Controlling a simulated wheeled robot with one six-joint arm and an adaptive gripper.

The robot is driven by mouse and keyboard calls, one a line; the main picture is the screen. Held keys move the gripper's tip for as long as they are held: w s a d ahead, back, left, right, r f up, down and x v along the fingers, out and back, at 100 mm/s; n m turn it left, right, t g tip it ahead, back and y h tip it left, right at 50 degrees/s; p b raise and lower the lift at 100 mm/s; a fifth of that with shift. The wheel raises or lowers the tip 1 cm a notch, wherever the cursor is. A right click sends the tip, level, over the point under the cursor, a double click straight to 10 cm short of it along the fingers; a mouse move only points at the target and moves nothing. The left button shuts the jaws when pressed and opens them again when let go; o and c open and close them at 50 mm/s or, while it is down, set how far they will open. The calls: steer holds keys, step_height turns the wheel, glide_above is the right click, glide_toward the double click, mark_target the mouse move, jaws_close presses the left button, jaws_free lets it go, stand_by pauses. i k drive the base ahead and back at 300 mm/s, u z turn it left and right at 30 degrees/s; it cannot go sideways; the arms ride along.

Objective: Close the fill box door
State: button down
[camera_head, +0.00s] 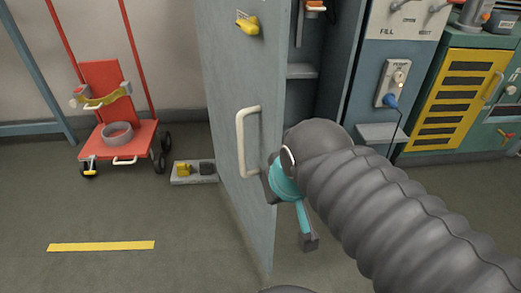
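The fill box door (225,95) is a tall grey-blue panel that stands open, swung out toward me. It has a pale vertical bar handle (243,140) and a yellow latch (248,23) higher up. Behind it, the fill box (303,100) shows its open inside with a shelf. My gripper (290,205), teal and dark grey, is by the door's right edge, right of and below the handle. My ribbed grey arm hides part of it. I cannot tell whether its fingers are open or shut, or whether it touches the door.
A red cart (118,135) stands at the left wall, beside a low grey block (193,172) on the floor. A panel (388,85) with a blue plug is right of the box. A green and yellow cabinet (455,100) stands farther right.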

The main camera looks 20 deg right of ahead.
mark_target(244, 75)
steer(key=k, duration=1.2)
steer(key=z, duration=0.4)
steer(key=i, duration=0.45)
steer(key=z, duration=0.05)
